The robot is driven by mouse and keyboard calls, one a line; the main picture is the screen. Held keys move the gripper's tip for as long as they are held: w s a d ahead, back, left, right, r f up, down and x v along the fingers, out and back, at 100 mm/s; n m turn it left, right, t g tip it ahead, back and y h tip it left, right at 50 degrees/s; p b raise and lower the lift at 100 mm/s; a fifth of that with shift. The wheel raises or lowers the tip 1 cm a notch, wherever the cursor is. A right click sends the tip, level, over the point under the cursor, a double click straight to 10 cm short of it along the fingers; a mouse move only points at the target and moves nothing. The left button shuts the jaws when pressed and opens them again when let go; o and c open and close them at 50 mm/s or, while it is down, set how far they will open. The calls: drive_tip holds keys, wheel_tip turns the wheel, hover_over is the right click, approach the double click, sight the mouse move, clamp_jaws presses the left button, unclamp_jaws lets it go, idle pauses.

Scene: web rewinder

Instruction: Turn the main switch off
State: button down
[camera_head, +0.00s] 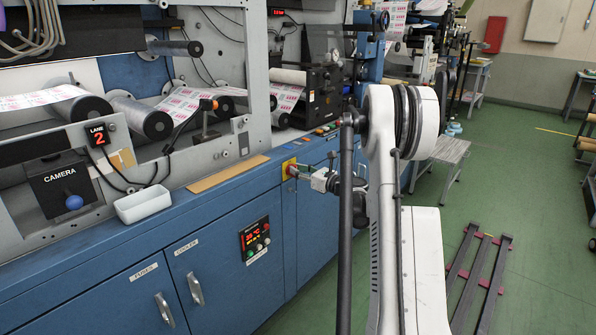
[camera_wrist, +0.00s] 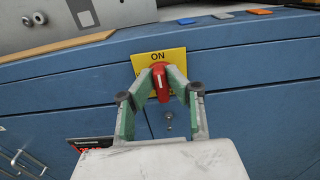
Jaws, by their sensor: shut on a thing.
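The main switch is a red rotary knob (camera_wrist: 160,82) on a yellow plate (camera_wrist: 150,60) marked ON, on the front of a blue cabinet. A white line on the knob stands nearly upright, toward the word ON. My gripper (camera_wrist: 160,84) is shut on the knob, with a finger on each side of it. In the head view the yellow plate (camera_head: 288,168) is at the middle, with my gripper (camera_head: 299,172) reaching it from the right. The lower part of the plate is hidden by the fingers.
The blue cabinet (camera_head: 130,270) runs along the left, with a controller panel (camera_head: 255,240) and door handles.

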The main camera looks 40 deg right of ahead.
drive_tip(key=shift+s+a+f+n+b, duration=0.15)
drive_tip(key=shift+n+b, duration=0.3)
drive_tip(key=shift+n, duration=2.5)
drive_tip(key=shift+w+a+f+n+b, duration=0.1)
drive_tip(key=shift+a+f+n+b, duration=0.3)
drive_tip(key=shift+n, duration=2.6)
drive_tip(key=shift+s+a+f+n+b, duration=0.1)
drive_tip(key=shift+n+b, duration=0.45)
drive_tip(key=shift+n, duration=2.4)
drive_tip(key=c, duration=1.7)
unclamp_jaws()
drive_tip(key=s, duration=0.4)
drive_tip(key=s+d, duration=0.1)
drive_tip(key=s, duration=0.6)
drive_tip(key=shift+s+d, duration=0.35)
drive_tip(key=shift+s, duration=0.05)
